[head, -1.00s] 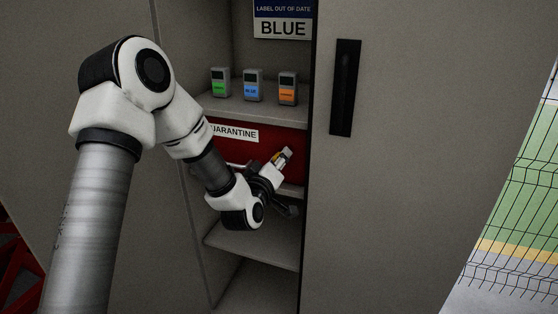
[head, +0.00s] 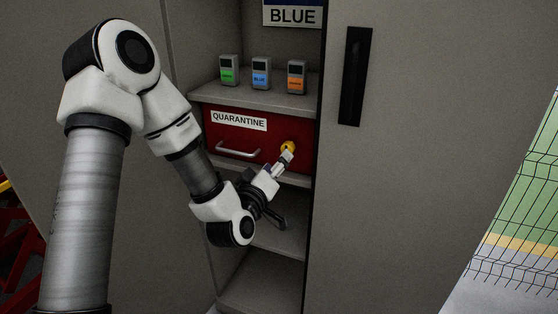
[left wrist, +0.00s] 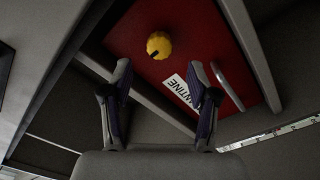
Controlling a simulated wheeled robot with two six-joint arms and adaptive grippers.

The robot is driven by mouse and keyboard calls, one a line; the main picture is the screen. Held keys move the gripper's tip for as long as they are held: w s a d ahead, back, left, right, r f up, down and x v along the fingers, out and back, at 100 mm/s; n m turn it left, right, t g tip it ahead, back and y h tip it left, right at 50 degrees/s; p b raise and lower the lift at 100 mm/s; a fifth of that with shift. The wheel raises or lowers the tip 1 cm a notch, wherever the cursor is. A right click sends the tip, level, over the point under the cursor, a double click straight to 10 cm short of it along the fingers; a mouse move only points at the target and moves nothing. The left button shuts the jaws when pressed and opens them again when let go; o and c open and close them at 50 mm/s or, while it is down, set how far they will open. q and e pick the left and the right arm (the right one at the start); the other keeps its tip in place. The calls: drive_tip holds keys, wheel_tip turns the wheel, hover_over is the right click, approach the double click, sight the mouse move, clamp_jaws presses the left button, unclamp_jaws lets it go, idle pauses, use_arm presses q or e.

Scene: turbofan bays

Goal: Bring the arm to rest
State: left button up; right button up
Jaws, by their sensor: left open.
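My left gripper (head: 284,157) is open and empty in front of the red drawer, just below a yellow knob (head: 291,146) in the head view. In the left wrist view my two fingers (left wrist: 161,72) stand apart with nothing between them, and the yellow knob (left wrist: 158,45) shows beyond the tips. The red drawer (head: 222,139) is shut, with a white QUARANTINE label (head: 239,121) and a metal handle (head: 237,152). My right gripper is not in view.
On the shelf (head: 250,96) above stand three small devices, with green (head: 229,72), blue (head: 261,74) and orange (head: 297,77) labels. The cabinet door (head: 420,150) with a black handle (head: 356,76) is at the right. The lower shelves look bare where visible.

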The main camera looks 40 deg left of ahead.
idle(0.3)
use_arm(q)
drive_tip(key=s+d+f+m+g+h, duration=0.1)
drive_tip(key=s+d+f+m+g, duration=0.3)
drive_tip(key=f, duration=0.7)
drive_tip(key=s+d+f+m+g+h, duration=0.1)
drive_tip(key=s+d+f+g+h, duration=0.3)
drive_tip(key=f, duration=0.7)
drive_tip(key=s+d+f+m+g+y, duration=0.1)
drive_tip(key=s+d+f+m+g, duration=0.1)
drive_tip(key=s+f, duration=0.6)
drive_tip(key=s+d+f+m+g, duration=0.35)
drive_tip(key=s+f+g, duration=0.5)
drive_tip(key=s, duration=0.55)
wheel_tip(320, 180, up, 15)
drive_tip(key=a+p, duration=0.1)
drive_tip(key=p, duration=1.4)
drive_tip(key=shift+m+p, duration=0.4)
drive_tip(key=shift+m, duration=0.05)
drive_tip(key=shift+t, duration=0.25)
drive_tip(key=shift+c, duration=0.4)
